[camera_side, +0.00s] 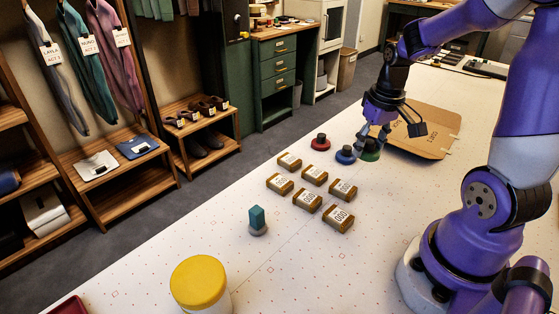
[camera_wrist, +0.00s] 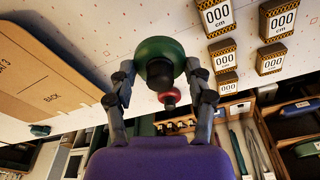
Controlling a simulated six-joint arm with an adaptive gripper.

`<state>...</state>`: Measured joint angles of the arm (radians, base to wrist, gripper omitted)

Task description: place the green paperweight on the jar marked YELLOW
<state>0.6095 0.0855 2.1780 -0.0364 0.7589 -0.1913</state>
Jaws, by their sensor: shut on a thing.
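The green paperweight (camera_side: 370,155) is between the fingers of my gripper (camera_side: 372,138), near the brown board. In the wrist view the green paperweight (camera_wrist: 158,47) is round with a dark part facing the camera, and both fingers (camera_wrist: 158,75) close on its sides. I cannot tell whether it is clear of the table. A white jar with a yellow lid (camera_side: 198,282) stands at the front of the side view, well away from my gripper; no lettering on it is legible.
A blue paperweight (camera_side: 346,155) is close beside my gripper, with a red one (camera_side: 320,142) further left. A flat brown board (camera_side: 430,128) lies behind.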

